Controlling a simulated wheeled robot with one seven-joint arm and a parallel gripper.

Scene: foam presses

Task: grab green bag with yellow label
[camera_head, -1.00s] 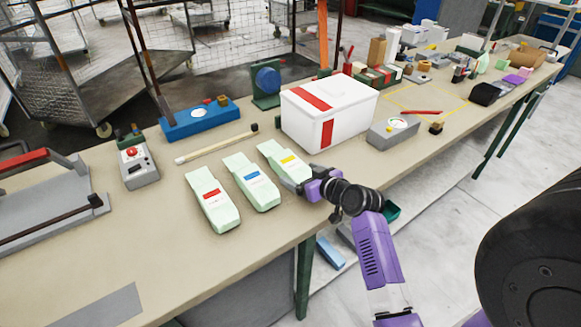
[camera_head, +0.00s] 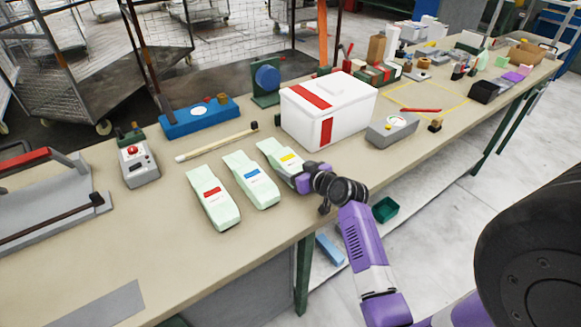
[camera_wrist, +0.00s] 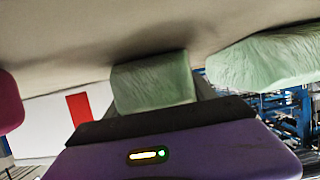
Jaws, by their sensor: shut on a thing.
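The green bag with the yellow label (camera_head: 279,157) lies on the workbench (camera_head: 120,255), the rightmost of three pale green bags in the head view. My gripper (camera_head: 298,179) is at its near right end and shut on it. In the wrist view a pale green bag (camera_wrist: 153,82) sits right in front of my purple gripper body, with its label out of sight. The fingertips are mostly hidden. A green bag with a blue label (camera_head: 251,179) and one with a red label (camera_head: 213,198) lie to the left, apart from my gripper.
A white box with red stripes (camera_head: 350,112) stands just behind and right of the held bag. A grey device with a dial (camera_head: 391,130) is to its right. A wooden stick (camera_head: 216,142) lies behind the bags. The bench front edge is close below my arm.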

